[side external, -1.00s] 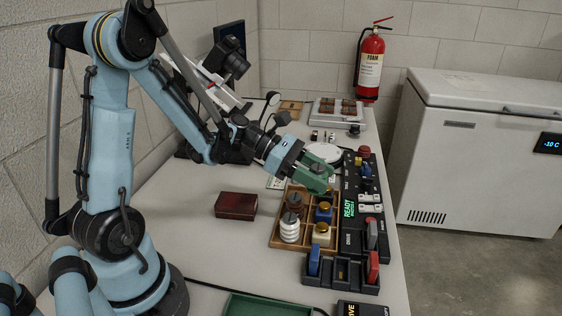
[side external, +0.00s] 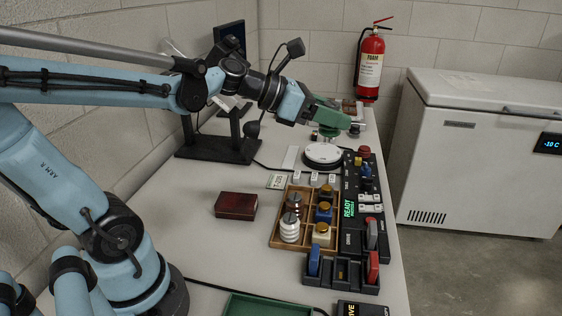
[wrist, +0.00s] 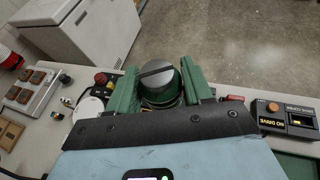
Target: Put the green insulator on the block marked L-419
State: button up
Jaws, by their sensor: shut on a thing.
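My gripper (side external: 335,117) is raised above the bench, near the white round plate (side external: 322,155). It is shut on the green insulator (wrist: 160,84), whose grey slotted top shows between the green fingers (wrist: 124,93) in the wrist view. In the side view the insulator is mostly hidden by the fingers. Several small pale blocks (side external: 314,179) with tags stand in a row between the plate and the wooden tray; their tags are too small to read, so I cannot tell which is L-419.
The wooden tray (side external: 273,241) holds white and brown insulators and other small pieces. A black console (side external: 348,226) with a green READY display runs along its right. A dark red box (side external: 236,206) lies to the left. A black-based stand (side external: 215,150) is behind, left of my gripper.

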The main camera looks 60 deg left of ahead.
jog(key=r, duration=0.1)
jog(key=s+r+n+y, duration=0.1)
jog(key=s+r+y, duration=0.1)
jog(key=r, duration=0.1)
jog(key=shift+r+n+t, duration=0.1)
jog(key=shift+n+t, duration=0.2)
jog(key=d, duration=0.7)
jog(key=w+a+f+m+g+h, duration=0.1)
jog(key=w+a+f+m+h, duration=0.15)
jog(key=a+f, duration=0.6)
jog(key=w+a+f+m+g+h, duration=0.2)
jog(key=a+f+m+h, duration=0.1)
jog(key=a+f, duration=0.6)
jog(key=shift+m+g+h, duration=0.75)
jog(key=shift+m+g, duration=0.1)
jog(key=shift+g, duration=0.05)
jog(key=s+a+f, duration=0.1)
jog(key=s+f, duration=0.1)
jog(key=s+a+f, duration=0.1)
jog(key=s+f, duration=0.1)
jog(key=s+a+f, duration=0.2)
jog(key=f, duration=0.1)
jog(key=shift+a, duration=0.1)
jog(key=shift+s+a+f, duration=0.15)
jog(key=shift+a+f, duration=0.15)
jog(key=shift+a, duration=0.15)
jog(key=shift+f, duration=1.55)
jog(key=shift+f, duration=0.15)
